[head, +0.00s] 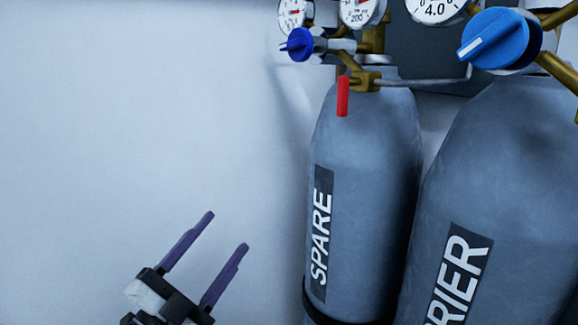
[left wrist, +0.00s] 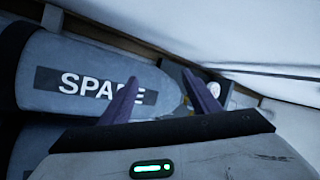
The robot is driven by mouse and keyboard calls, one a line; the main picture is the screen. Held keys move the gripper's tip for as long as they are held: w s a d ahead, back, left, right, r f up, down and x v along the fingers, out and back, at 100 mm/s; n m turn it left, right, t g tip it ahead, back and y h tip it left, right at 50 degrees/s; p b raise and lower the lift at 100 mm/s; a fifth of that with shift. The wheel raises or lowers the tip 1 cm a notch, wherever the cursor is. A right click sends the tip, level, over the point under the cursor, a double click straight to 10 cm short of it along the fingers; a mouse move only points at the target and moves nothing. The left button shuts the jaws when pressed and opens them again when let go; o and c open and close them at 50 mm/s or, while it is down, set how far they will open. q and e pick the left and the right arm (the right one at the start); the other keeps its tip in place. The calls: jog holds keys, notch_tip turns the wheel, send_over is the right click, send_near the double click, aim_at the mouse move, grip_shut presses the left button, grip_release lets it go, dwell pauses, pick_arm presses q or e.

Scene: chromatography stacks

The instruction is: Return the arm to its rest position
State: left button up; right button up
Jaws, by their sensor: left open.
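My left gripper (head: 226,229) is at the lower left of the head view, with two purple fingers spread apart and nothing between them. It is left of the grey SPARE cylinder (head: 365,180) and apart from it, in front of the pale wall. In the left wrist view my gripper's fingers (left wrist: 165,98) also stand apart and empty, and the SPARE cylinder (left wrist: 40,75) lies behind them, its label partly covered by one finger. My right gripper is not in the head view.
A second grey cylinder (head: 510,150), its label partly cut off and reading "RIER", stands at the right. Above are a small dark blue knob (head: 297,45), a red lever (head: 343,97), a large blue knob (head: 495,38) and gauges (head: 434,8). The wall area at left (head: 130,120) is clear.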

pick_arm(q)
jog(key=s+a+f+n+g+y, duration=0.1)
jog(key=s+f+n+y, duration=0.25)
jog(key=f, duration=0.45)
jog(key=s+a+f+n+g+y, duration=0.2)
jog(key=f+n, duration=0.2)
jog(key=f, duration=0.5)
jog(key=s+a+f+n+g+y, duration=0.1)
jog(key=s+f+n+y, duration=0.2)
jog(key=f, duration=0.5)
jog(key=s+f+n+g, duration=0.4)
jog(key=s+f+g, duration=0.2)
jog(key=s+f, duration=1)
jog(key=shift+s+d+g+p, duration=0.3)
jog(key=shift+s+g, duration=0.1)
jog(key=shift+s, duration=0.25)
jog(key=shift+a+n+y, duration=0.1)
jog(key=shift+n+y, duration=0.15)
jog(key=shift+c, duration=0.4)
dwell(1.6)
